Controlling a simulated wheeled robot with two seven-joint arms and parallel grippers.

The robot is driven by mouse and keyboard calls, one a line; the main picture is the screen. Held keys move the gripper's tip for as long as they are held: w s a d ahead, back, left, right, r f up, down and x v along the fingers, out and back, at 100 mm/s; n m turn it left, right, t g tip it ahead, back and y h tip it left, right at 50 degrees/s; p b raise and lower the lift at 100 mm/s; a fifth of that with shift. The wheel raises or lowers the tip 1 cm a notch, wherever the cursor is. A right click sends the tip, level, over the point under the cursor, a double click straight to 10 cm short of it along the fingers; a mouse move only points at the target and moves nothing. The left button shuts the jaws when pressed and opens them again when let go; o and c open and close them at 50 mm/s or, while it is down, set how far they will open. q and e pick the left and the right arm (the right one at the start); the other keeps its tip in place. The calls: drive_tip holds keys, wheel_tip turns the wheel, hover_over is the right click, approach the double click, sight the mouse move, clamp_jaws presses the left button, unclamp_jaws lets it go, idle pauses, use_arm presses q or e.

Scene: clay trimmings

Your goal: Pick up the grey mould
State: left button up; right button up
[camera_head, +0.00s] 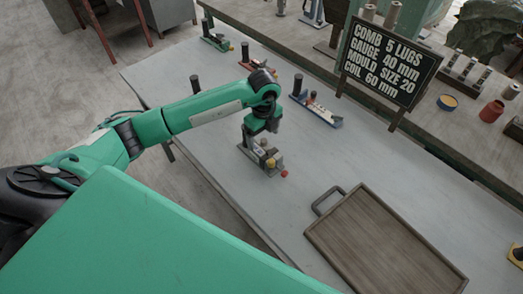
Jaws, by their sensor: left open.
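The grey mould (262,161) sits on the grey table, with small yellow and red knobs at its right end. My left gripper (260,140) comes down over it from above, and the jaws are open. The gripper partly hides the mould, and I cannot tell whether the fingers touch it. A blue mould (322,115) with a dark upright handle lies further right and back. A green mould (216,42) stands at the table's far left corner. My right gripper is not in view.
A wooden tray (375,245) with a grey handle lies at the front right of the table (225,170). A black sign (388,62) reading "MOULD SIZE 20" stands behind. A back bench holds pots and spools. The table between the grey mould and tray is clear.

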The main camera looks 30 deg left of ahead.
sight(261, 147)
use_arm(q)
wheel_tip(261, 147, down, 3)
drive_tip(key=shift+f, duration=0.1)
drive_tip(key=f+p, duration=0.2)
drive_tip(key=f, duration=0.2)
drive_tip(key=shift+w+a+f+p, duration=0.1)
drive_tip(key=shift+a+f+p, duration=0.25)
drive_tip(key=shift+p, duration=0.05)
drive_tip(key=shift+f, duration=0.3)
drive_tip(key=shift+w+r, duration=0.1)
drive_tip(key=c, duration=1.6)
wheel_tip(261, 147, up, 20)
drive_tip(key=b, duration=0.4)
drive_tip(key=shift+b, duration=0.35)
